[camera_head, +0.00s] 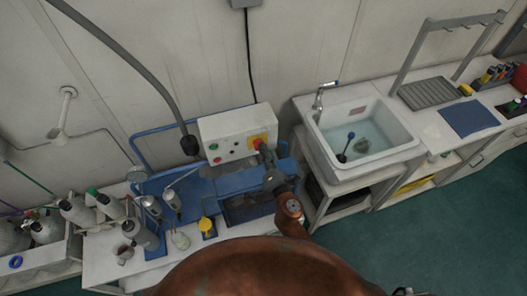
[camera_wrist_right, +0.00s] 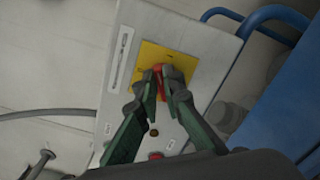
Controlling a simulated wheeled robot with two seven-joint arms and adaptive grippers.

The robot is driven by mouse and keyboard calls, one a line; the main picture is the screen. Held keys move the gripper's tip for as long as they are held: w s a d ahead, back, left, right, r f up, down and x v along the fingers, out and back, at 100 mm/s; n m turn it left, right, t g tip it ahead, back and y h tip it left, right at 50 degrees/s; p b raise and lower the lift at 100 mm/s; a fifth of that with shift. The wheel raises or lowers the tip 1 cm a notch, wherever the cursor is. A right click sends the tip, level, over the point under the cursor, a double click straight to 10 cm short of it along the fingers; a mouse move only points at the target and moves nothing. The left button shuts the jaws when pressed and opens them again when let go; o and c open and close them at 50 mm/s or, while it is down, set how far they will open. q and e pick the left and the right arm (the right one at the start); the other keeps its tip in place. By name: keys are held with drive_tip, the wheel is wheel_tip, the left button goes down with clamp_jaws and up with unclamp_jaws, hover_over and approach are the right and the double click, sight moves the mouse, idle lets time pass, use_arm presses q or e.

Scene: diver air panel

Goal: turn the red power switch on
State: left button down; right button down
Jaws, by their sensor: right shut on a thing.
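The red power switch (camera_wrist_right: 158,72) sits on a yellow square plate (camera_wrist_right: 178,64) on the white panel box (camera_wrist_right: 140,28). In the head view the yellow plate (camera_head: 256,138) is at the right end of the box (camera_head: 218,126), partly covered by my right gripper (camera_head: 262,150). In the right wrist view my right gripper (camera_wrist_right: 162,90) has its green fingers closed on the red switch, which is mostly hidden between the fingertips. The knob's exact angle cannot be told. My left gripper is not in view.
Red and green buttons (camera_head: 215,154) are on the box face left of my gripper. A blue unit (camera_head: 190,187) stands below, with a yellow item (camera_head: 207,226) and several grey canisters at left. A white sink (camera_head: 365,130) stands at right. A grey hose (camera_head: 140,70) hangs at upper left.

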drive_tip(key=shift+d+f+m+b, duration=0.1)
drive_tip(key=shift+m+b, duration=0.15)
drive_tip(key=shift+m, duration=0.85)
drive_tip(key=shift+a+f+m+b, duration=0.1)
drive_tip(key=shift+m+b, duration=0.2)
drive_tip(key=shift+m, duration=0.8)
drive_tip(key=shift+d+f+m+b, duration=0.1)
drive_tip(key=shift+m+b, duration=0.15)
drive_tip(key=shift+m, duration=0.85)
drive_tip(key=c, duration=2.1)
unclamp_jaws()
drive_tip(key=v, duration=1.2)
